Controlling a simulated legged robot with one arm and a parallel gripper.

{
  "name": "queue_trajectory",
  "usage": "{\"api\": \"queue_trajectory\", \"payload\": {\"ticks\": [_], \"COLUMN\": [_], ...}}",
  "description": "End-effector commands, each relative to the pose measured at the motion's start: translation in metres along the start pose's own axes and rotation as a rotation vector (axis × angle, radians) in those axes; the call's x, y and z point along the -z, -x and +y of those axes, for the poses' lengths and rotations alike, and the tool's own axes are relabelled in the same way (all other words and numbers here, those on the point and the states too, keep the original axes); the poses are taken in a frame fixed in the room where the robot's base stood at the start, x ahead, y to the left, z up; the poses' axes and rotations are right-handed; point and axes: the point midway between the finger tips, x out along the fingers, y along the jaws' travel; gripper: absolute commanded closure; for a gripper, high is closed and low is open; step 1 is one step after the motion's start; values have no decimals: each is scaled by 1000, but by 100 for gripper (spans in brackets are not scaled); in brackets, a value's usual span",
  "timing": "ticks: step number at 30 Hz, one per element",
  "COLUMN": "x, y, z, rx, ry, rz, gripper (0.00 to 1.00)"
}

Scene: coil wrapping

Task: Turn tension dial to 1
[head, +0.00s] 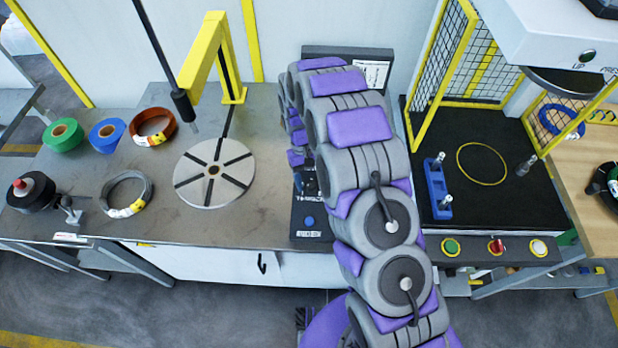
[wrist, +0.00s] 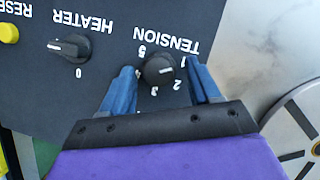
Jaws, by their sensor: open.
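The tension dial (wrist: 158,71) is a round black knob on the dark control panel (wrist: 30,95), its label upside down in the wrist view. Its white mark points right, toward the side with the 1 and slightly below that number. My gripper (wrist: 162,70) is open, with one blue finger on each side of the dial. The fingers look apart from the knob; their height above the panel is hard to tell.
The heater dial (wrist: 70,47) and a yellow reset button (wrist: 8,33) sit left of the tension dial in the wrist view. The turntable disc (head: 214,173) is left of the panel in the head view. A caged black platform (head: 500,205) stands right.

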Motion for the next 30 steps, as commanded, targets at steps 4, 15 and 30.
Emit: {"api": "queue_trajectory", "payload": {"ticks": [4,15,30], "x": [0,2,3], "y": [4,70,160], "z": [1,0,-1], "rx": [0,-1,-1], "ry": [0,0,-1], "rz": [0,6,2], "gripper": [38,38,38]}}
